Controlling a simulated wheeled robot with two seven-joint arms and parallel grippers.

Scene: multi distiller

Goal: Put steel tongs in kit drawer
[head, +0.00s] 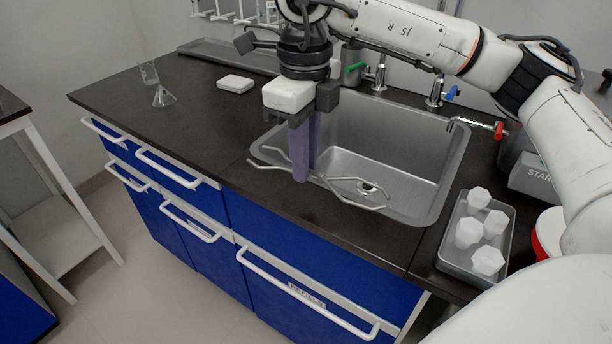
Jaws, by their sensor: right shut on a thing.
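The steel tongs (345,188) are thin bent metal rods, lying across the view at the front edge of the sink. My right gripper (304,178) points down with its long purple-grey fingers shut on the tongs near their middle. The tongs extend to both sides of the fingers, over the sink's front rim. Blue drawers with white handles are under the black counter; an upper drawer (168,172) at the left and a wide labelled one (300,290) at the front look shut. I cannot tell which is the kit drawer. My left gripper is not in view.
The steel sink (395,150) is behind and right of the tongs. A metal tray (462,262) with several white pieces stands at the right. A glass flask (163,97) and a white block (235,84) are on the counter's left part, which is otherwise mostly clear.

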